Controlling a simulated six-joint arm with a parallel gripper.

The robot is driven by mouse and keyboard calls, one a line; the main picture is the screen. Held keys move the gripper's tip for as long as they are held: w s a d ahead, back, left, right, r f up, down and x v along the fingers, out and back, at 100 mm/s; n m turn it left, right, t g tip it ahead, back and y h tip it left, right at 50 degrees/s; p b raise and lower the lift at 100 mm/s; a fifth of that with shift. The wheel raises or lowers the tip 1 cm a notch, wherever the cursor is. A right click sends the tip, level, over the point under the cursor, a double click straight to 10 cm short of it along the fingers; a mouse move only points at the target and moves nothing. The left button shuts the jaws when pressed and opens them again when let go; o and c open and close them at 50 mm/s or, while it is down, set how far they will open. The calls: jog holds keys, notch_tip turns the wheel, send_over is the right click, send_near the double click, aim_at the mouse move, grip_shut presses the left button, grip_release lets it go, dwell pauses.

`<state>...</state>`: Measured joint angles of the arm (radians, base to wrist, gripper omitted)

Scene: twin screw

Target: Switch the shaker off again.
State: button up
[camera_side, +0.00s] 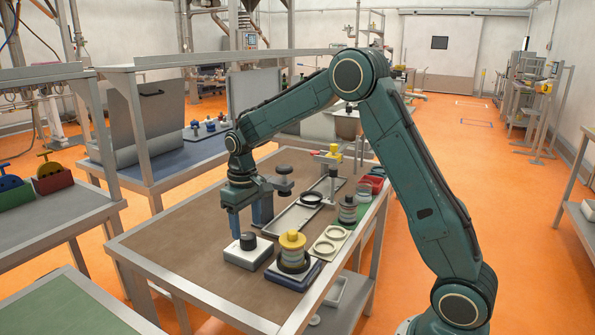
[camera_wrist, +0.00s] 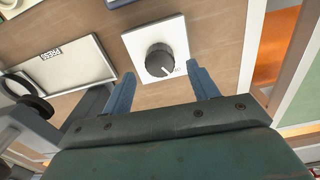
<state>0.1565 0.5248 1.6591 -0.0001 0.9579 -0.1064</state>
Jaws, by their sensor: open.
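A white control box with a black round knob (camera_wrist: 160,60) shows in the wrist view; the knob's white pointer line points to the lower right, toward a small mark on the plate. In the side view the white box (camera_side: 243,256) sits on the brown table with the dark knob on top. My gripper (camera_wrist: 163,88) is open, with its two blue fingers apart and nothing between them. In the side view my gripper (camera_side: 248,228) is low above the box, pointing down. A yellow-capped stack (camera_side: 292,245) on a dark blue base (camera_side: 294,275), possibly the shaker, stands right of the box.
The table's left part is clear.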

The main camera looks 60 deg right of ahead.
aim_at(248, 235)
notch_tip(248, 235, up, 10)
dwell(0.5)
jog(key=s+a+r+t, duration=0.2)
jog(key=s+a+r, duration=0.15)
jog(key=s, duration=0.45)
jog(key=s+a+r+t, duration=0.15)
jog(key=s+r, duration=0.25)
jog(key=s, duration=0.4)
jog(key=s+a+f+t, duration=0.1)
jog(key=s+f, duration=0.1)
jog(key=s, duration=0.5)
jog(key=s+a+f+t, duration=0.1)
jog(key=s, duration=0.5)
jog(key=shift+s+a+f+n, duration=0.25)
jog(key=shift+s+f+n, duration=0.05)
jog(key=shift+s+f, duration=0.05)
